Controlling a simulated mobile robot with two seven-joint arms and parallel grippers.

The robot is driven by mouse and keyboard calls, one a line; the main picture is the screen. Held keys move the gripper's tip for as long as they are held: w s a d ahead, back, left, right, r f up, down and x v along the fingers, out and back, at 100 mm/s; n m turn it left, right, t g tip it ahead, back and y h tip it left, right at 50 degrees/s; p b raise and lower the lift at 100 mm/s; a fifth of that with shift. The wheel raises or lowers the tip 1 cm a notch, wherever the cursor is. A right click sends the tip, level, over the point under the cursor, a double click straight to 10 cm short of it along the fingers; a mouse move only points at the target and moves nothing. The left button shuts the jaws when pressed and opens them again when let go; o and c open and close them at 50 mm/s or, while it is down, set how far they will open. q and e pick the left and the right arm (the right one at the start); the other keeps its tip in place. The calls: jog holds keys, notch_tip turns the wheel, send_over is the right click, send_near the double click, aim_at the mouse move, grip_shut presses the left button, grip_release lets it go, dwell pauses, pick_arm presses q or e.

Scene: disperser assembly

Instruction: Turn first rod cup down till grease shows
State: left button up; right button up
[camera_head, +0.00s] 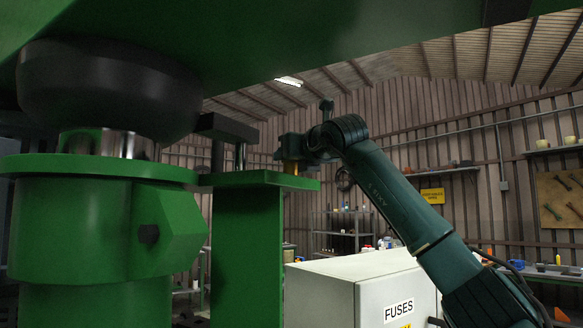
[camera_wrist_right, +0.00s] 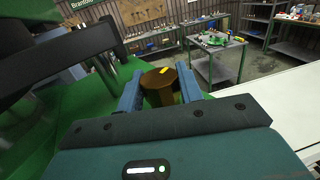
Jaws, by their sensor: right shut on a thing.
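A brass-brown rod cup (camera_wrist_right: 158,80) stands on the green machine plate (camera_head: 244,179). In the wrist view its round top faces up, with a short yellow mark on it that I cannot identify for certain. My right gripper (camera_wrist_right: 160,88) is shut on the cup, one blue finger on each side. In the head view the cup is a small yellowish piece (camera_head: 291,168) under my right gripper (camera_head: 290,150), at the plate's right end. The cup's lower part is partly hidden by the gripper. My left gripper is in neither view.
A black bracket on a steel rod (camera_head: 228,128) stands left of the cup. The large green cylinder (camera_head: 95,215) fills the left. A white fuse cabinet (camera_head: 335,290) stands below my right arm. A workbench (camera_wrist_right: 215,58) and shelves are farther back.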

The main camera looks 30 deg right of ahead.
jog(key=m+h, duration=0.2)
jog(key=h, duration=0.1)
jog(key=m+g+h, duration=0.1)
jog(key=h, duration=0.1)
jog(key=shift+a+m+h+b, duration=0.15)
jog(key=shift+m+h+b, duration=0.25)
jog(key=m+g+h, duration=0.1)
jog(key=m+g+h+p, duration=0.1)
jog(key=h, duration=0.1)
jog(key=shift+r+m+h, duration=0.15)
jog(key=shift+m+h, duration=0.15)
jog(key=shift+m+g+h+p, duration=0.6)
jog(key=shift+m+g+h, duration=0.35)
jog(key=shift+h, duration=0.25)
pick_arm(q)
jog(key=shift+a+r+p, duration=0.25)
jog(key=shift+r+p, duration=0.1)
pick_arm(e)
jog(key=shift+m+g+h, duration=0.65)
jog(key=shift+h, duration=0.05)
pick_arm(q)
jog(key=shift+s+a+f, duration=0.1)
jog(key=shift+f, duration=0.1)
pick_arm(e)
jog(key=shift+f, duration=0.2)
jog(key=o, duration=0.8)
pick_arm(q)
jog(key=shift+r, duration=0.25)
pick_arm(e)
jog(key=shift+o, duration=0.9)
